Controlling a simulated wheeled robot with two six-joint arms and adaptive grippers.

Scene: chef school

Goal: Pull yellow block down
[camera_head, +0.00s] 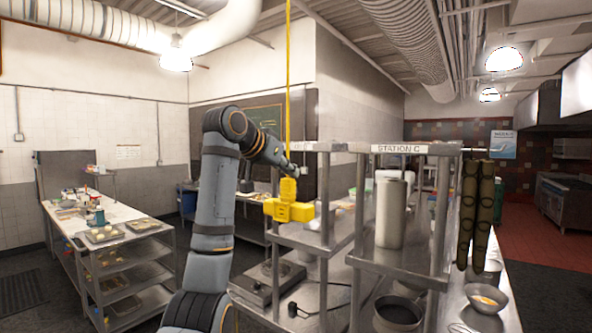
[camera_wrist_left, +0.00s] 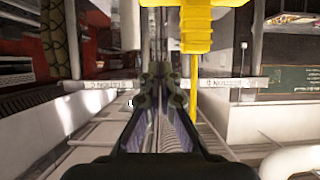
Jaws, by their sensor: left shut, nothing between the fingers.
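The yellow block (camera_head: 289,211) hangs in the middle of the head view at the lower end of a yellow cord (camera_head: 289,80) that comes down from the ceiling. It has a wide lower part and a narrower ribbed neck. In the left wrist view the yellow block (camera_wrist_left: 204,30) is at the top, right of the fingers, with the cord running down the picture. My left gripper (camera_head: 301,173) is shut and empty, beside the block's neck near the cord; I cannot tell whether it touches. Its closed fingers also show in the wrist view (camera_wrist_left: 160,88). My right gripper is not in view.
A steel shelf unit marked "Station C" (camera_head: 402,149) stands close to the right, with a tall pale cylinder (camera_head: 391,213) on it. Two long dark cylinders (camera_head: 467,215) hang at its right. A worktable with trays (camera_head: 104,236) stands left. Dark floor lies between.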

